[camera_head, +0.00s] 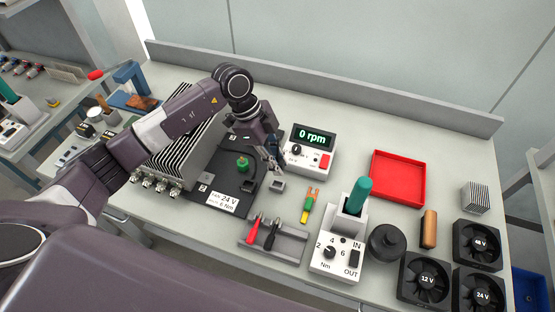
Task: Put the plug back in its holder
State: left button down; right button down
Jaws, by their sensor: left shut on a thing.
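My left gripper (274,162) points down over the right edge of the dark base plate (225,207). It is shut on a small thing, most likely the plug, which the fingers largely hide. A small grey square block (277,184) with a dark middle is right below the fingertips and may be the holder. I cannot tell whether the held thing touches it. My right gripper is not in view.
A speed display box (308,148) reads 0 rpm behind the gripper. A grey rack (290,248) with red and black leads, a screwdriver stand (337,256), a red tray (398,177) and several fans (425,280) stand to the right. A finned block (185,150) is left.

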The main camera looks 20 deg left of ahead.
pick_arm(q)
jog(key=shift+f, duration=0.6)
jog(key=shift+f+b, duration=1.2)
jog(key=shift+f, duration=0.55)
jog(key=shift+f, duration=0.1)
jog(key=shift+p, duration=0.75)
jog(key=shift+f+b, duration=0.75)
jog(key=shift+f, duration=0.5)
jog(key=c, duration=1.7)
grip_release()
jog(key=shift+c, duration=0.2)
